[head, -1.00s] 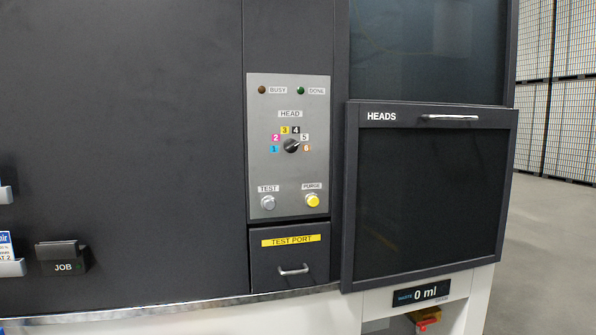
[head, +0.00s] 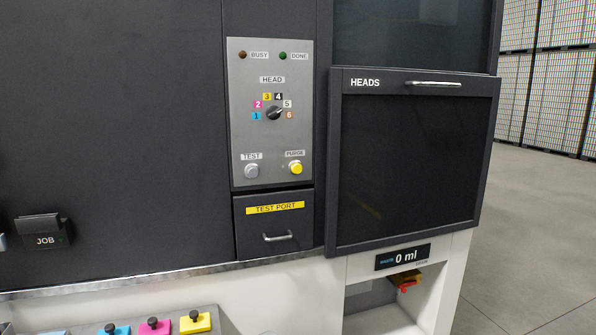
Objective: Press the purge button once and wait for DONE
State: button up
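The yellow PURGE button (head: 296,168) sits at the lower right of the grey control panel (head: 250,135), under its PURGE label. The DONE lamp (head: 283,56) at the panel's top right is dark green and looks unlit. The BUSY lamp (head: 242,55) at the top left is dark brown and looks unlit. The HEAD knob (head: 274,114) is in the panel's middle, its pointer toward the upper right, near 5. The grey TEST button (head: 252,171) is at the lower left. My gripper is not in view.
The TEST PORT drawer (head: 273,239) is shut below the panel. The HEADS door (head: 410,165) stands out at its right. A waste display (head: 403,256) reads 0 ml. Coloured blocks with black knobs (head: 155,327) stand low at left. Open floor (head: 535,235) lies at right.

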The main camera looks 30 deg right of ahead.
aim_at(296, 169)
jog(key=u, duration=3.1)
jog(key=k, duration=1.2)
jog(key=z, duration=1.85)
